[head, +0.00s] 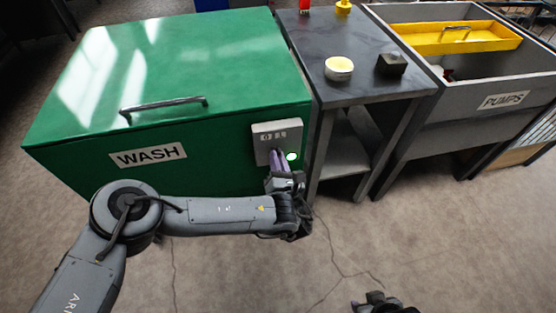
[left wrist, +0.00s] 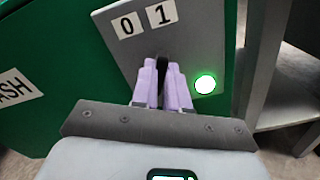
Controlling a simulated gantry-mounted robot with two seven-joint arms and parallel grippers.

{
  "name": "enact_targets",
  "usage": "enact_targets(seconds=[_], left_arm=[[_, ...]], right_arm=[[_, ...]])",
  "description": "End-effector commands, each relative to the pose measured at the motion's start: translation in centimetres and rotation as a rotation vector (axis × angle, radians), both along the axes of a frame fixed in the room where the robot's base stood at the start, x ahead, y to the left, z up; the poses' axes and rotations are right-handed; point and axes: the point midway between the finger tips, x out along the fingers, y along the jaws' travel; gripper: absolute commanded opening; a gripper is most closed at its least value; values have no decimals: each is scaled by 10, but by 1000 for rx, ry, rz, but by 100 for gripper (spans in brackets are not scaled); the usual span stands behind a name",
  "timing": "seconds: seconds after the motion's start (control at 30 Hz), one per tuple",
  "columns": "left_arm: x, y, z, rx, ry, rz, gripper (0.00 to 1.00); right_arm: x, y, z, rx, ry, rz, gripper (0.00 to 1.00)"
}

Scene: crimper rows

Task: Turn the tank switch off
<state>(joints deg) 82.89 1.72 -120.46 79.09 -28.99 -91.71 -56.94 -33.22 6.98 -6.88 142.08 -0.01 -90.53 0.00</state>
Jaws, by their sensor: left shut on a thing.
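The green wash tank (head: 180,70) stands at the left with a WASH label on its front. A grey switch box (head: 264,138) sits on its front at the right end. In the left wrist view the switch panel (left wrist: 190,45) carries the marks 0 and 1, and a round green lamp (left wrist: 205,84) is lit at its right. My left gripper (head: 277,158) is at the panel, its purple fingers (left wrist: 162,82) shut on the dark switch lever (left wrist: 162,66) below the marks. The fingers hide most of the lever. My right gripper (head: 376,304) is at the bottom edge, only partly in view.
A dark table (head: 340,35) right of the tank holds a round pale-yellow-topped tin (head: 339,68) and a dark block (head: 391,64). A grey PUMPS bin (head: 470,90) with a yellow tray (head: 450,38) stands at the right. The floor in front is clear.

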Motion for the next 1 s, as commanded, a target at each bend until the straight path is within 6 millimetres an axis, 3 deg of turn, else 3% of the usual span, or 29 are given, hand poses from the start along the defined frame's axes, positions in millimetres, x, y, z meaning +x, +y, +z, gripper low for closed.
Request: enact_targets(seconds=[1.0], left_arm=[[-1, 4, -4, -812, -170, 1, 0]], right_arm=[[0, 1, -42, 4, 0, -2, 43]])
